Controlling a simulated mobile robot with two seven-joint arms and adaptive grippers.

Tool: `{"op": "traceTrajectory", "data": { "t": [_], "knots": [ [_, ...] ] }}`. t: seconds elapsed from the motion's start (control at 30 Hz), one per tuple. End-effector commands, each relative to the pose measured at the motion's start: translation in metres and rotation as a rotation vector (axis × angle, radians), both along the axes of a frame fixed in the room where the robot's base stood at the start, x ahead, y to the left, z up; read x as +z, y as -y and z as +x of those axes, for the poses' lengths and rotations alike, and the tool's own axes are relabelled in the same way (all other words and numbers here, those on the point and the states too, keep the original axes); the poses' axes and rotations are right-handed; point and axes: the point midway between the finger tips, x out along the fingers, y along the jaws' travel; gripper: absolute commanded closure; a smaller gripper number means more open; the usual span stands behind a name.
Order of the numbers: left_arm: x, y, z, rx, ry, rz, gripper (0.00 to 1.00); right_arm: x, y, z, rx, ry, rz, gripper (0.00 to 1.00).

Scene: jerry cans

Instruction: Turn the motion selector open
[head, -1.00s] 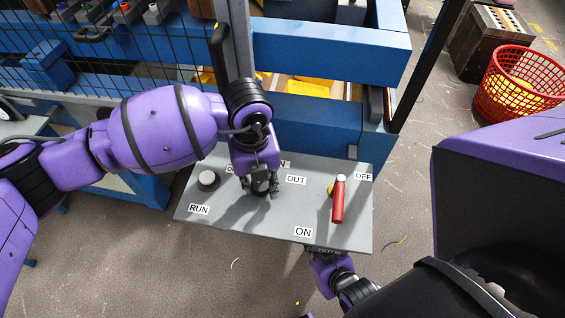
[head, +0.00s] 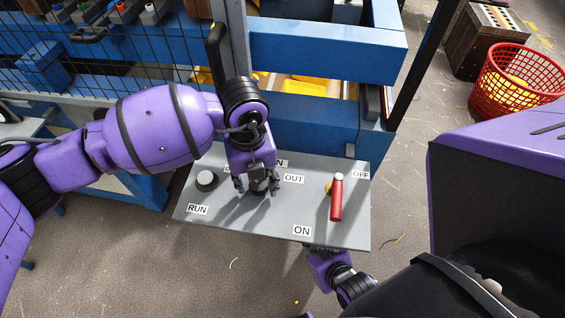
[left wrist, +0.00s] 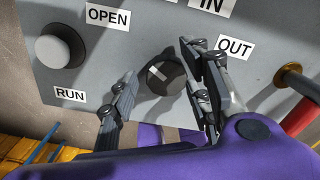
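The grey control panel (head: 275,218) carries a dark round knob (left wrist: 165,76) with a pale mark on the left of its face. A second round knob with a light grey face (left wrist: 53,51) sits left of it, between the OPEN label (left wrist: 108,17) and the RUN label (left wrist: 70,95); it also shows in the head view (head: 206,180). Which knob is the motion selector is not marked. My left gripper (head: 257,188) is open, its fingers on either side of the dark knob, the right finger closer. My right gripper (head: 322,254) is mostly hidden under the panel's front edge.
A red lever (head: 336,200) stands on the panel's right side by the ON and OFF labels, with the OUT label (head: 293,179) to its left. Blue beams (head: 325,50) rise behind the panel. A red basket (head: 517,82) stands at the far right.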

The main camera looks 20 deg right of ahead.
Motion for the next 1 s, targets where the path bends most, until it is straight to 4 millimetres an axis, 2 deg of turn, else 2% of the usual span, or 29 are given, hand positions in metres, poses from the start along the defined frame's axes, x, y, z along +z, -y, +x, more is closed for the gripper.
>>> {"op": "traceTrajectory", "data": {
  "t": [0.03, 0.17, 0.5, 0.63, 0.8, 1.0],
  "knots": [
    [0.001, 0.000, 0.000, -0.001, 0.000, -0.001, 0.56, 0.007, -0.004, 0.014, 0.006, 0.027, 0.003, 1.00],
    [0.013, 0.001, 0.000, -0.001, 0.001, -0.001, 0.56, 0.006, -0.003, 0.013, 0.007, 0.023, 0.002, 1.00],
    [0.083, 0.001, 0.001, -0.001, 0.005, -0.001, 0.56, 0.005, -0.002, 0.011, 0.007, 0.019, 0.001, 1.00],
    [0.104, 0.000, 0.001, 0.000, 0.003, 0.000, 0.56, 0.005, -0.002, 0.011, 0.007, 0.018, 0.001, 1.00],
    [0.118, 0.000, 0.001, 0.002, 0.002, 0.001, 0.56, 0.004, -0.002, 0.010, 0.007, 0.017, 0.001, 1.00],
    [0.121, 0.000, 0.000, 0.001, 0.001, 0.001, 0.56, 0.004, -0.002, 0.010, 0.007, 0.016, 0.001, 1.00]
  ]
}}
